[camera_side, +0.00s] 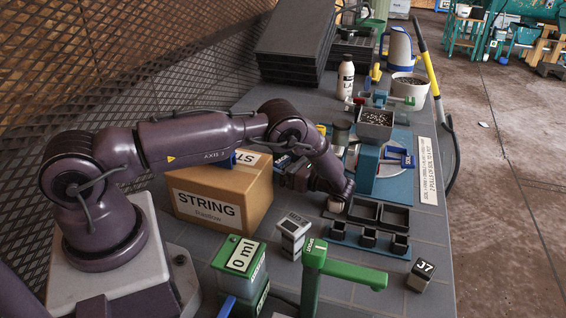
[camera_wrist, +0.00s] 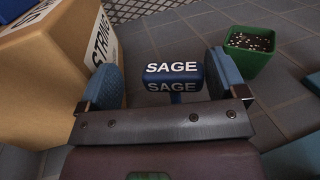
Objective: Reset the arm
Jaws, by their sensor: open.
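In the wrist view my gripper (camera_wrist: 165,88) is open. Its two blue-padded fingers stand wide apart with nothing held between them. A dark blue block marked SAGE (camera_wrist: 174,72) shows beyond the gap between the fingers, not touching either one. In the side view my arm reaches over the cardboard box, and the gripper itself is mostly hidden behind the arm's last links. The cardboard box marked STRING (camera_side: 215,208) stands under and in front of my arm; it also shows at the left of the wrist view (camera_wrist: 45,80).
A green pot of soil (camera_wrist: 248,50) stands right of the gripper. The blue soil mixer (camera_side: 368,172) with a filled hopper (camera_side: 375,125) stands right of my arm. Black trays (camera_side: 378,214), a green tap (camera_side: 345,268) and a 0 ml container (camera_side: 240,262) crowd the front. Stacked black trays (camera_side: 295,45) stand behind.

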